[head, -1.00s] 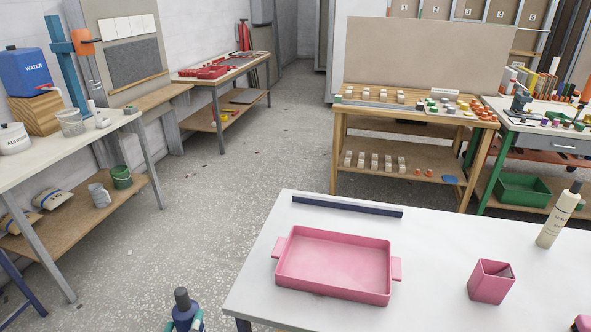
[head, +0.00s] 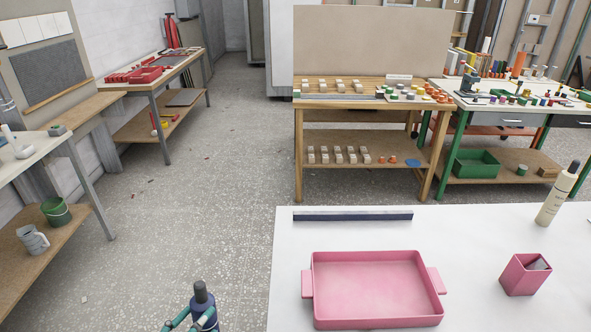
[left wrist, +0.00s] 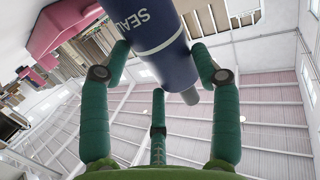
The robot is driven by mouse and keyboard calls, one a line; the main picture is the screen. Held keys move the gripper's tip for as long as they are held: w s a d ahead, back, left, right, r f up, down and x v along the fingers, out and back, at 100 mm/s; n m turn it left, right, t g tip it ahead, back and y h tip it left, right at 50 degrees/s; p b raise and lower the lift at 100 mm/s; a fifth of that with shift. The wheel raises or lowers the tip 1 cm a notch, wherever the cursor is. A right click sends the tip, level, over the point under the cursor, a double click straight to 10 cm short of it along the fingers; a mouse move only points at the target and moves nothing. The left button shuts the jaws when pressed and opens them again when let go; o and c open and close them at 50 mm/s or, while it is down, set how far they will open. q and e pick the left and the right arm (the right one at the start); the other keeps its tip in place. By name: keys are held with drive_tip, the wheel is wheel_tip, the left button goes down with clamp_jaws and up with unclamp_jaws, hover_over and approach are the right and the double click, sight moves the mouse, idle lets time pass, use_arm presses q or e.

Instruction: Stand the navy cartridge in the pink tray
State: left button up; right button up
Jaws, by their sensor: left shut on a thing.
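The navy cartridge (head: 203,312) stands upright at the bottom of the head view, left of the white table, its lower part cut off by the frame. My left gripper (head: 190,322) is shut around it, with green fingers on both sides. In the left wrist view, the cartridge (left wrist: 158,40) shows white lettering and a grey tip between the fingers (left wrist: 160,70). The pink tray (head: 308,262) lies empty on the white table, with a handle at each side. The cartridge is apart from it, to its left. My right gripper is not in view.
On the white table (head: 470,235) are a pink square cup (head: 523,278) at right, a cream bottle (head: 556,195) behind it, and a dark bar (head: 352,216) behind the tray. Open floor (head: 190,220) lies left of the table. A wooden workbench (head: 365,152) stands beyond.

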use_arm(q)
drive_tip(key=shift+d+r+m+g+h, duration=0.15)
drive_tip(key=shift+r+m+g+h, duration=0.25)
drive_tip(key=shift+r+m+h, duration=0.5)
wheel_tip(320, 180, up, 7)
drive_tip(key=s+m+g+h, duration=0.1)
drive_tip(key=m+g+h, duration=0.3)
drive_tip(key=shift+s+h, duration=0.2)
drive_tip(key=shift+h, duration=0.2)
drive_tip(key=shift+w+f, duration=0.1)
